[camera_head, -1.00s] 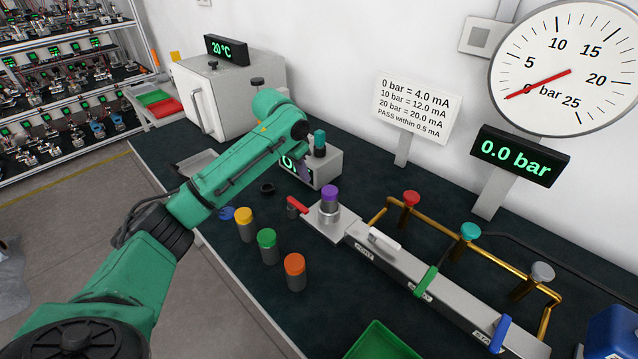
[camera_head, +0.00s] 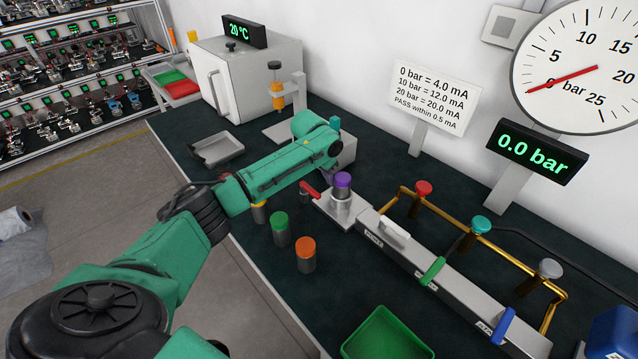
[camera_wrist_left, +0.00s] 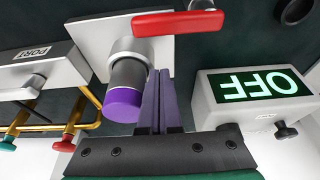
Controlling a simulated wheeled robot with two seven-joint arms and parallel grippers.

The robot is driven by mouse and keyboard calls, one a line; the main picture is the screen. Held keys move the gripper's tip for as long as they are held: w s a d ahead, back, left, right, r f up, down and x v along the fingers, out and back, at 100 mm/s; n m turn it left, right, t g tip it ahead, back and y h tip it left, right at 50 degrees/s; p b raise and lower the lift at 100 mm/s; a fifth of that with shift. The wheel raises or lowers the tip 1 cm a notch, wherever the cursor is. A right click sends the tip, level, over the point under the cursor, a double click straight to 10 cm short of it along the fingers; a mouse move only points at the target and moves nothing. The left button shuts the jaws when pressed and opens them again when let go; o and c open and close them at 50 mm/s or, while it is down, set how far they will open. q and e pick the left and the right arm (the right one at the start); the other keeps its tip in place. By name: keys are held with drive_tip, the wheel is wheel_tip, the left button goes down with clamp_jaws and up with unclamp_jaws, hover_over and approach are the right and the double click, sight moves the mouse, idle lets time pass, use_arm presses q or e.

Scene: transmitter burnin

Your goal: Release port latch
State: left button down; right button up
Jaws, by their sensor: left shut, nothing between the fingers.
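The port latch is a red lever (camera_head: 311,190) at the left of the metal port plate (camera_head: 326,208). In the left wrist view the red lever (camera_wrist_left: 180,22) lies across the top, over the plate's edge. A purple-capped transmitter (camera_head: 342,187) stands upright in the port; its purple cap (camera_wrist_left: 123,104) also shows in the left wrist view. My left gripper (camera_head: 329,178) is mostly hidden behind its arm. In the left wrist view its fingers (camera_wrist_left: 159,85) are together and empty, beside the transmitter and short of the lever in the picture. Contact cannot be told.
A box with an OFF display (camera_wrist_left: 258,88) stands close beside the fingers. Yellow-, green- (camera_head: 280,228) and orange-capped (camera_head: 305,254) transmitters stand in front. A manifold (camera_head: 437,282) with white, green and blue handles runs right. A green tray (camera_head: 386,338) lies at the front.

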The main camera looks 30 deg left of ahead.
sight(310, 192)
use_arm(q)
drive_tip(key=s+p, duration=0.1)
drive_tip(key=s+a+p, duration=0.1)
drive_tip(key=s, duration=0.1)
drive_tip(key=shift+s+a+r, duration=0.15)
drive_tip(key=shift+s+a, duration=0.05)
drive_tip(key=shift+s, duration=0.3)
drive_tip(key=shift+w, duration=0.15)
drive_tip(key=shift+s+p, duration=0.25)
drive_tip(key=shift+p, duration=0.1)
